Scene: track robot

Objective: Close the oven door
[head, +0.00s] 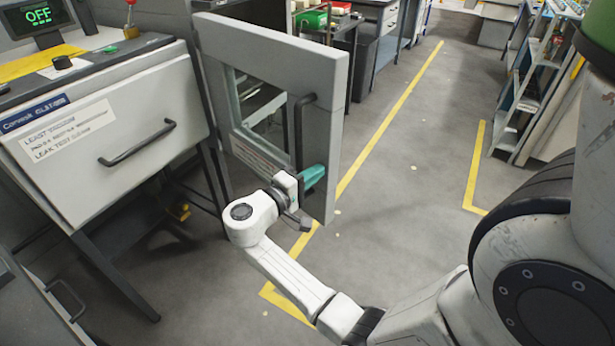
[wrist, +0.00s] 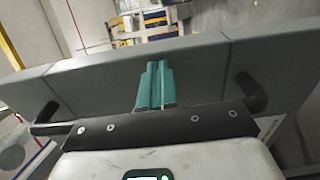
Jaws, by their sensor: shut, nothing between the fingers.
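The oven door (head: 322,75) stands swung out, a thick grey panel with a window and a vertical dark handle (head: 299,130). My gripper (head: 314,177) is at the lower part of the door, by the handle's lower end. Its teal fingers are shut together and empty, over the door's face towards its free edge. In the wrist view the fingers (wrist: 155,84) lie in front of the grey door (wrist: 210,65), with handle ends showing on both sides. My gripper's dark palm hides the handle's middle. I cannot tell whether the fingers touch the door. The oven's inside is not clearly visible.
A grey bench unit (head: 110,135) with a dark handle and an "OFF" display (head: 40,15) stands left. A dark cabinet and trays stand behind the door. Open floor with a yellow line (head: 395,110) lies right, and a step ladder (head: 525,90) stands further right.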

